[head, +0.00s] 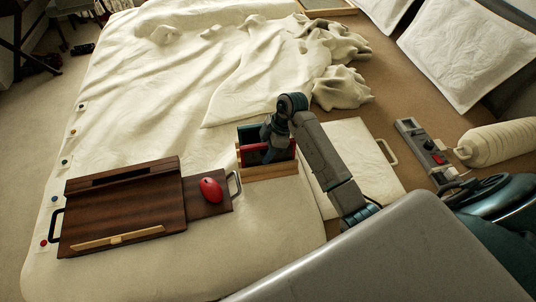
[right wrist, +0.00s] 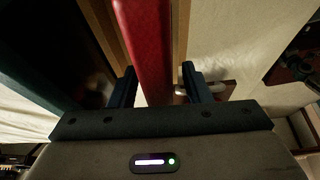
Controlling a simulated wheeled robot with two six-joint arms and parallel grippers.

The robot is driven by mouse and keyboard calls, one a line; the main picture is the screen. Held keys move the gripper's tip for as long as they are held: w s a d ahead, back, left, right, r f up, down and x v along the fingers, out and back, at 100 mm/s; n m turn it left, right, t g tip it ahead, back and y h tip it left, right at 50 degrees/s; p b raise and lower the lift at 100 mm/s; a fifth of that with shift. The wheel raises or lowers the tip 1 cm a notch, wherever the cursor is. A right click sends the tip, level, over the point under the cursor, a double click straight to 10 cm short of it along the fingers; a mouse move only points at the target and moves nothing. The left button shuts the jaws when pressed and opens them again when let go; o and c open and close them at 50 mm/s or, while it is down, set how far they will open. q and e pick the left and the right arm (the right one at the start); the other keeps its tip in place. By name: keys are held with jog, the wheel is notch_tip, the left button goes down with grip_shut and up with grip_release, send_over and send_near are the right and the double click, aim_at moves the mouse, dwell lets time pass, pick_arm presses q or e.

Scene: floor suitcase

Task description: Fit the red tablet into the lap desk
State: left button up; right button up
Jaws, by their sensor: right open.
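The red tablet (head: 254,155) stands on edge in a small wooden rack (head: 270,172) on the bed. In the right wrist view the red tablet (right wrist: 146,40) runs between my right gripper's fingers, with a gap beside it. My right gripper (head: 270,142) is open, pointing down at the rack; it partly hides the tablet. The dark wooden lap desk (head: 130,212) lies to the left, with a long dark slot (head: 120,176) along its far edge and a pale wooden strip (head: 118,237) near its front. My left gripper is not in view.
A red mouse (head: 211,190) sits on the lap desk's right part. A teal slab (head: 250,134) stands behind the red tablet in the rack. A pale board (head: 350,150) with a handle lies right of the rack. Rumpled bedding (head: 335,65) lies beyond.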

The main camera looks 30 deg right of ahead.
grip_shut()
dwell(0.3)
